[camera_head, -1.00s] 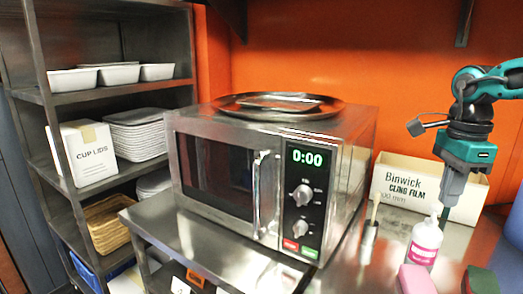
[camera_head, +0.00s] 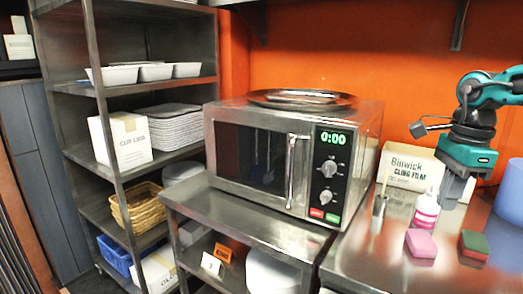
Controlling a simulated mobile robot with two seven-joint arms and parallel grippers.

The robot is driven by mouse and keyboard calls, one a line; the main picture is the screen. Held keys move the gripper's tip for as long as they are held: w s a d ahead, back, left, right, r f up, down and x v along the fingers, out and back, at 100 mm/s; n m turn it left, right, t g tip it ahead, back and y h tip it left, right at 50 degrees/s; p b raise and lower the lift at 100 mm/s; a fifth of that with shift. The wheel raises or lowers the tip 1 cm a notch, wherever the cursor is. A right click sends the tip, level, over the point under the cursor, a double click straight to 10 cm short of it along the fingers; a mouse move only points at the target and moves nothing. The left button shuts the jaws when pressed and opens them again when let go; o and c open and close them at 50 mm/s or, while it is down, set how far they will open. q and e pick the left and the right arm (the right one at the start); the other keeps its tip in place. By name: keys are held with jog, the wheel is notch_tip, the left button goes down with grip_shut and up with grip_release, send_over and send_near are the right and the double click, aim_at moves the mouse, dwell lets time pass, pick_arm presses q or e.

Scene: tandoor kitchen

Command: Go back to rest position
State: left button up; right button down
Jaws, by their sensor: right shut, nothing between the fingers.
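My right gripper (camera_head: 447,200) hangs at the right of the head view, pointing down. It is shut and empty, in front of the cling film box and close to a pink-labelled bottle (camera_head: 426,212). I cannot tell whether it touches either. The rest of my right arm reaches in from the right edge. My left gripper is not in view.
A microwave (camera_head: 285,155) with a shut door stands on a steel table (camera_head: 255,222), a round tray (camera_head: 301,98) on top. The cling film box (camera_head: 405,168), a pink sponge (camera_head: 420,243) and a green-red sponge (camera_head: 473,245) sit on the right counter. Steel shelves (camera_head: 185,85) stand left.

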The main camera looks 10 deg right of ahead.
jog(key=s+f+m+t+y, duration=0.35)
jog(key=f+m+t, duration=0.25)
jog(key=f+m, duration=0.7)
jog(key=s+f+m+t+y, duration=0.3)
jog(key=s+f+m+t, duration=0.15)
jog(key=f+m, duration=0.8)
jog(key=s+a+f+m+h, duration=0.1)
jog(key=s+a+f+m, duration=0.1)
jog(key=a+f+m, duration=0.2)
jog(key=s+a+f+m+h, duration=0.2)
jog(key=s+a+f+m, duration=0.1)
jog(key=a+m, duration=0.7)
jog(key=s+a+f+m+h, duration=0.2)
jog(key=a+f+m, duration=0.3)
jog(key=a+m, duration=0.3)
jog(key=shift+s+m, duration=0.25)
jog(key=shift+m, duration=0.4)
jog(key=shift+d+f, duration=0.1)
